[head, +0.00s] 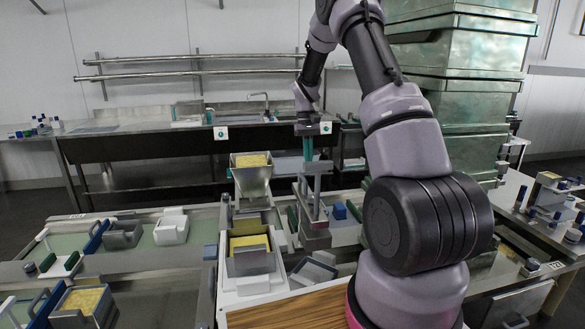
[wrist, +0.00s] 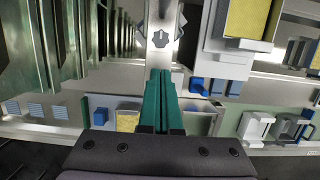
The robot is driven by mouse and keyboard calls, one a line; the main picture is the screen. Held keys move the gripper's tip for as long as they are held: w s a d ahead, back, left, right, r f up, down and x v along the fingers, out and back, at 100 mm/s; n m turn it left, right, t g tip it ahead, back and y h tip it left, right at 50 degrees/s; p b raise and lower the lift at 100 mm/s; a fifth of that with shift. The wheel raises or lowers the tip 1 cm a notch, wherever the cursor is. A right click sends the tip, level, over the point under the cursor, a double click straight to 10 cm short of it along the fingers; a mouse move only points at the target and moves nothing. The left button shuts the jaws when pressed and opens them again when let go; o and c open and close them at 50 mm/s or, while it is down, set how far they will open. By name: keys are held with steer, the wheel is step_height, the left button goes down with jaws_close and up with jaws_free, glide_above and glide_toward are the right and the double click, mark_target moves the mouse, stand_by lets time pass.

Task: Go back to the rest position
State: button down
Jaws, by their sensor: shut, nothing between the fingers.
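My gripper (head: 308,150) hangs in the middle of the head view, its green fingers pointing down. In the wrist view its two green fingers (wrist: 158,100) lie together with nothing between them. Below the fingers in the head view stands a grey metal press frame (head: 313,205) with an upright post and a block at its foot. I cannot tell whether the fingers touch the frame.
Left of the press stand a metal hopper (head: 251,172) and a square box (head: 250,262), both holding yellow stuff. Stacked green metal bins (head: 465,70) rise at the right, close behind my arm. Grey moulds (head: 172,229) sit on the left bench. A sink counter (head: 170,140) runs along the back.

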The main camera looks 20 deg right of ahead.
steer(key=s+a+r+m+t, duration=0.1)
steer(key=s+a+r+t, duration=0.2)
steer(key=s+r, duration=0.6)
steer(key=s+a+r+m+t, duration=0.15)
steer(key=s+r, duration=0.25)
steer(key=r, duration=0.8)
steer(key=s+a+r+t+y, duration=0.1)
steer(key=s+a+r+t, duration=0.1)
steer(key=s, duration=0.7)
steer(key=s+a+r+t, duration=0.2)
steer(key=s+t, duration=0.1)
steer(key=s, duration=0.6)
steer(key=shift+r+m+y, duration=0.35)
steer(key=shift+r+y, duration=0.05)
steer(key=shift+a+t, duration=0.1)
steer(key=shift+t, duration=0.15)
